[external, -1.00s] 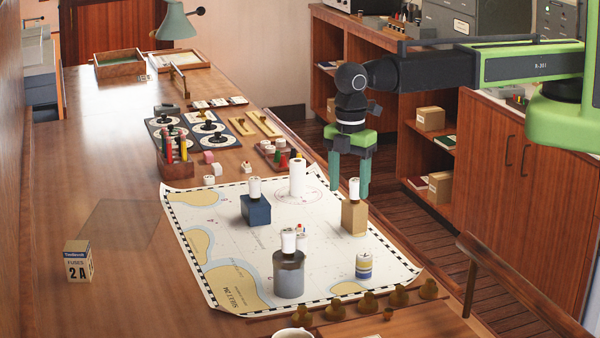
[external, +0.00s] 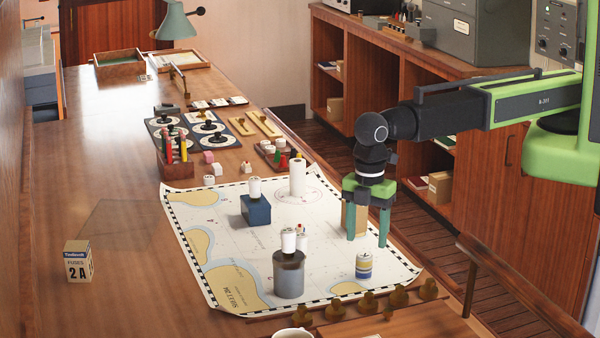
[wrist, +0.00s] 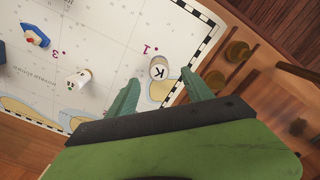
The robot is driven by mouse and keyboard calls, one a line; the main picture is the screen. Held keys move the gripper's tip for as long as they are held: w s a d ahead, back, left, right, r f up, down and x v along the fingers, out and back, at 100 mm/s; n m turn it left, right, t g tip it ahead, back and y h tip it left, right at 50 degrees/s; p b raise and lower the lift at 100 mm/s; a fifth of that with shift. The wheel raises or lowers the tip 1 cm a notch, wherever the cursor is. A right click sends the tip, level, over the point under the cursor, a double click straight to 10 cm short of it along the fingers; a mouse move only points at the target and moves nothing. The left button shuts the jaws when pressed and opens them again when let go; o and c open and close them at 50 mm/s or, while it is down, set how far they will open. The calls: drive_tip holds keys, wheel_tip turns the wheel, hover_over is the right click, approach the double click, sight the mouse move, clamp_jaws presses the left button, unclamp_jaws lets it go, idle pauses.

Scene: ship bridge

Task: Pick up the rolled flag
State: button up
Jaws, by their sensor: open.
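A short rolled flag (external: 363,266), white with blue and yellow bands, stands upright near the chart's right edge. In the wrist view a roll marked K (wrist: 158,68) appears between my fingertips; it looks like this same roll. My gripper (external: 367,241) is open and empty, pointing down. Its fingertips appear just above and behind the roll in the external view. Other white rolls stand on a blue box (external: 256,210) and on a grey cylinder (external: 289,276). A tan box (external: 361,218) is partly hidden behind my gripper; its top is hidden.
A tall white roll (external: 297,178) stands on the chart (external: 225,240). Several brass weights (external: 398,296) line the chart's near right edge. A fuse box (external: 77,262) stands at left. The table left of the chart is mostly clear.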

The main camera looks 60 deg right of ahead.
sight(364, 255)
wheel_tip(364, 255, down, 7)
drive_tip(key=b, duration=0.5)
drive_tip(key=shift+w+a+r, duration=0.15)
drive_tip(key=shift+r, duration=0.25)
clamp_jaws()
